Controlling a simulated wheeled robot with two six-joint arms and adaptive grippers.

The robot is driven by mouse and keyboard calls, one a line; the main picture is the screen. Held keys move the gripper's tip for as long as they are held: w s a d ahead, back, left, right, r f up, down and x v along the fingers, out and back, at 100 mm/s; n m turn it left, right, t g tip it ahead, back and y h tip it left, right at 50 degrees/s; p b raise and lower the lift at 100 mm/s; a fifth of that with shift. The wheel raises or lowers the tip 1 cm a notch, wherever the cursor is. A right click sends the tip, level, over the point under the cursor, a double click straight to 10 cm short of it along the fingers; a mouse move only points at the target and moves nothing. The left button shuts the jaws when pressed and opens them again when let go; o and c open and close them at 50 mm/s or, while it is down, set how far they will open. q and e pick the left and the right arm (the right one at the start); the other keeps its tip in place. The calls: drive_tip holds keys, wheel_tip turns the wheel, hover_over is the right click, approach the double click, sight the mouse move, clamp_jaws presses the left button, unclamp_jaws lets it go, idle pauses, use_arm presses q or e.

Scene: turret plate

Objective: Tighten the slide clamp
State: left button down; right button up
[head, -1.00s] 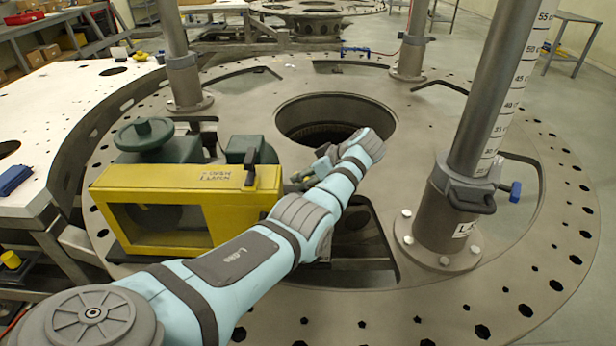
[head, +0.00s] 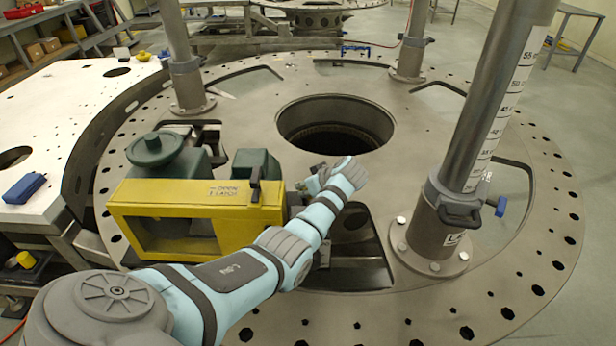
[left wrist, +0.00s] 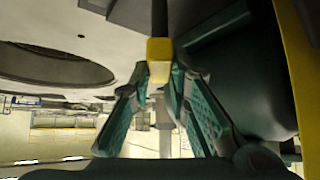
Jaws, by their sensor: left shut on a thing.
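The yellow-framed machine (head: 235,225), with a green handwheel (head: 153,148) and a lettered top, stands on the turret plate. My left gripper (head: 307,186) is at its right side, with the fingers partly hidden by my wrist. In the left wrist view my left gripper (left wrist: 162,88) is shut on a dark lever with a yellow end (left wrist: 160,50), which shows between the teal finger pads. I take this lever for the slide clamp's handle. In the head view it is hidden behind my wrist. My right gripper is not in view.
A grey column (head: 440,220) with a collar and blue knob stands right of my arm. An opening in the turret plate (head: 500,270) lies beside my wrist, and a large round hole (head: 335,122) behind it. A white table (head: 60,130) is at left.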

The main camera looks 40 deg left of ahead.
use_arm(q)
drive_tip(key=c, duration=1.5)
unclamp_jaws()
drive_tip(key=shift+w, duration=0.1)
drive_tip(key=shift+d, duration=0.1)
drive_tip(key=v, duration=1.2)
